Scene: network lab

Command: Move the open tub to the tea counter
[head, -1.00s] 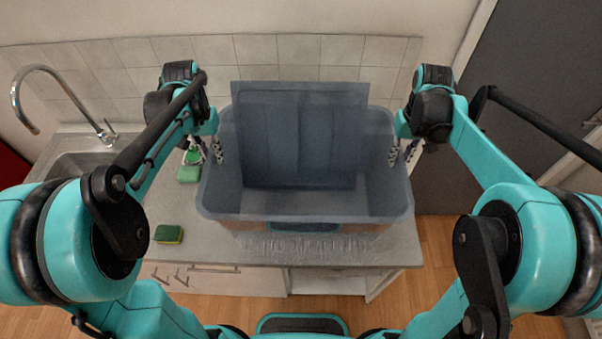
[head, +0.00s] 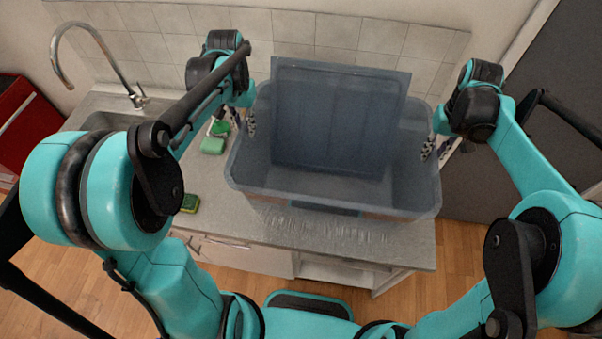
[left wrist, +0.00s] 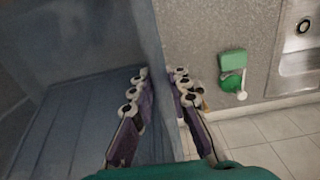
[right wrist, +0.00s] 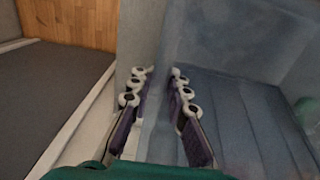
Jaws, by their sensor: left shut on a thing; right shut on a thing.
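The open tub (head: 415,185) is a large translucent blue-grey box over the grey counter in the head view. A darker blue ribbed panel (head: 335,120) stands tilted in it and rises above the back rim. My left gripper (head: 244,120) is shut on the tub's left wall, with one finger inside and one outside. The wall also shows between its fingers in the left wrist view (left wrist: 158,80). My right gripper (head: 436,149) is shut on the right wall in the same way, as the right wrist view (right wrist: 157,100) shows. I cannot tell whether the tub's base touches the counter.
The counter (head: 215,185) has a sink with a tall tap (head: 95,60) at the left. A green sponge (head: 190,203), a green block (head: 213,145) and a green-and-white item lie left of the tub. A tiled wall stands behind, a dark panel (head: 560,100) at the right.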

